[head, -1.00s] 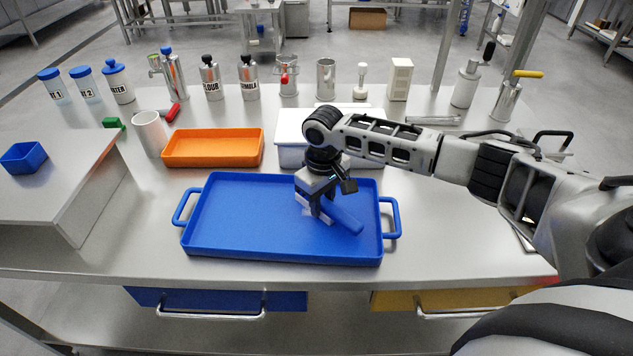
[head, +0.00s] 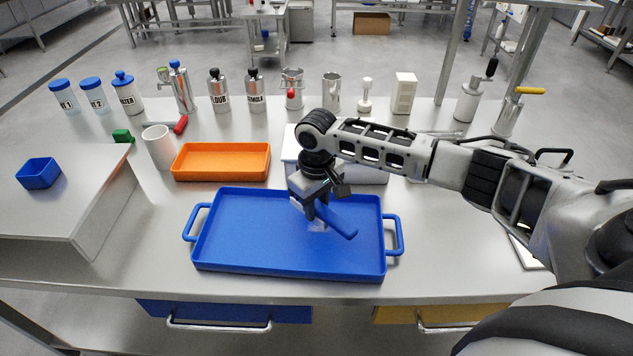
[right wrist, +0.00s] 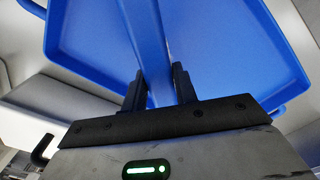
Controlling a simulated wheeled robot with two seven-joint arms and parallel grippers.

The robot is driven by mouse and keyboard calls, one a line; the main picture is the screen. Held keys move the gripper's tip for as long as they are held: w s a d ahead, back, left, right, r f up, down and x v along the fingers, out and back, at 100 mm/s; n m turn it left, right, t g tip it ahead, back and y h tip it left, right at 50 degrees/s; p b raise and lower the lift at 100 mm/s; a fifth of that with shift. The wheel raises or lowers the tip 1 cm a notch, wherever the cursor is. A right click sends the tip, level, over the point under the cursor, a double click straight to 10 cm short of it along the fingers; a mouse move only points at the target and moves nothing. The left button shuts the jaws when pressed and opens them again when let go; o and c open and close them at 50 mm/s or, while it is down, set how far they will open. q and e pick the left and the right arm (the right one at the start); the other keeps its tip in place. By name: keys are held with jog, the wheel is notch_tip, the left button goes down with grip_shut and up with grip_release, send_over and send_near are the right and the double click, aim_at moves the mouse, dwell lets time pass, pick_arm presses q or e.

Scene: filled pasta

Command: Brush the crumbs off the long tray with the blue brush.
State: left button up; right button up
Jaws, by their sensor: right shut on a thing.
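The long blue tray (head: 250,240) lies on the steel table with a handle at each end. My right gripper (head: 318,208) is over the right part of the tray, shut on the blue brush (head: 338,219). The brush handle slants down to the right, and its pale bristles (head: 317,226) are at or just above the tray floor; I cannot tell which. In the right wrist view the brush handle (right wrist: 148,50) runs between the two fingers (right wrist: 158,88), with the tray (right wrist: 220,50) behind it. I cannot make out any crumbs. My left gripper is not in view.
An orange tray (head: 222,160) and a white mug (head: 158,147) stand behind the blue tray. A white box (head: 360,174) is partly hidden behind my arm. Several canisters and tools line the back. A raised steel stand (head: 75,205) with a blue bin (head: 38,173) is at left.

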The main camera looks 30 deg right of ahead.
jog(key=shift+r+p, duration=0.3)
jog(key=shift+r, duration=1.6)
